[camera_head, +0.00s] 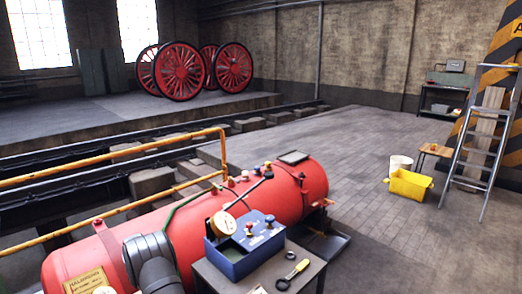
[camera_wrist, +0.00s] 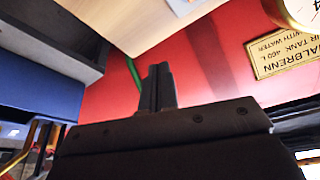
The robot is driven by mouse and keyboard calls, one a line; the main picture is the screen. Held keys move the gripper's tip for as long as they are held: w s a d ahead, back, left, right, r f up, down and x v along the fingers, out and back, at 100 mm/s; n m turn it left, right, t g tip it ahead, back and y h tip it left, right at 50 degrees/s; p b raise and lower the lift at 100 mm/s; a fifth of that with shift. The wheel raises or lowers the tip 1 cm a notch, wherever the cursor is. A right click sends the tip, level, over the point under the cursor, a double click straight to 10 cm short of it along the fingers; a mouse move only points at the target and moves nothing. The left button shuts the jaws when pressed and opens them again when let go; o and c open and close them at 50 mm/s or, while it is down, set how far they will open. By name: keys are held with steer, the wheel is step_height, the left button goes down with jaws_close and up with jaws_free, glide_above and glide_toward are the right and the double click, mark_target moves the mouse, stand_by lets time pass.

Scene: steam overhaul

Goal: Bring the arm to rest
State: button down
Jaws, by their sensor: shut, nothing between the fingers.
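My gripper (camera_wrist: 158,88) shows in the wrist view as two dark fingers pressed together with nothing between them. It is in front of the red air tank (camera_wrist: 215,60), with a gap I cannot judge. My grey arm rises at the bottom of the head view, left of the small bench, and covers part of the tank (camera_head: 290,200). The fingers cannot be made out in the head view. The tank's brass nameplate (camera_wrist: 287,52) is at the right of the wrist view, upside down.
A yellow rail (camera_head: 110,162) runs behind the tank. Open floor lies between.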

steer(key=shift+v, duration=2.35)
